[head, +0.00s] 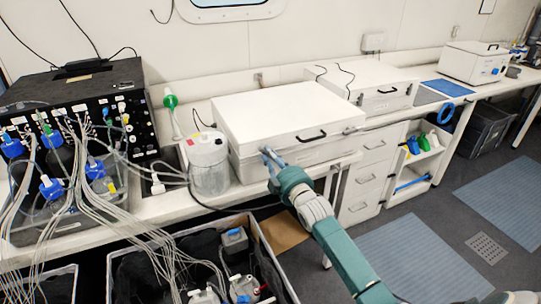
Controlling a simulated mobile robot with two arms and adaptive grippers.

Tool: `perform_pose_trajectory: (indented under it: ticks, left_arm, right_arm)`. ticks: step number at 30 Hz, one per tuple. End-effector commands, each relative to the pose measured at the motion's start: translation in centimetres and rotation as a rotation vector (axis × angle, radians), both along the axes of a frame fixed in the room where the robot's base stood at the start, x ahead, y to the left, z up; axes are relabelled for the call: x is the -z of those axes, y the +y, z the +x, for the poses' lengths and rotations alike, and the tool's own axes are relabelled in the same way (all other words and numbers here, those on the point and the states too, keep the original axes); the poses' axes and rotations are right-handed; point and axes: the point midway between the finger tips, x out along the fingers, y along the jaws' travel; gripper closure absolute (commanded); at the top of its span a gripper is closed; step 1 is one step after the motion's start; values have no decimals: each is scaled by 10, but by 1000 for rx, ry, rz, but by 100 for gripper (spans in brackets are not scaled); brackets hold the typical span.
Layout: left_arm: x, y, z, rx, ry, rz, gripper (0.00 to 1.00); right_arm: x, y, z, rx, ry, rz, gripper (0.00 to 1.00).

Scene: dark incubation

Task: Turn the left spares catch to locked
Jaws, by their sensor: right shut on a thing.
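A large white lidded box (285,108) stands on the bench in the middle of the head view, lid down, with a black handle on its front. My right gripper (267,156) reaches up from the lower right to the left part of the box's front. Its fingers are shut on a small part there, at the place of the left spares catch. The fingers cover the catch, so its turn position cannot be told. A small grey fitting (350,130) shows at the right end of the box front. My left gripper is not in view.
A clear canister (209,165) stands close left of the box. A black instrument (75,95) with many tubes stands at the left. An open crate (130,262) with bottles is below the bench. A smaller white case (378,82) stands behind right.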

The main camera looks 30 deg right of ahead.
Motion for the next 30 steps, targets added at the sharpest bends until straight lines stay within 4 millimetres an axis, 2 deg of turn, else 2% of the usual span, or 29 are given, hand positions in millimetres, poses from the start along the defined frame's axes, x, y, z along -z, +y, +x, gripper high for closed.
perform_pose_trajectory:
  ticks: [18,30]
  left_arm:
    - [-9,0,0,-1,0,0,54]
    - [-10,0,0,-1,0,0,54]
  right_arm:
    - [3,-1,0,1,-30,556,100]
    - [5,-2,0,1,-40,757,100]
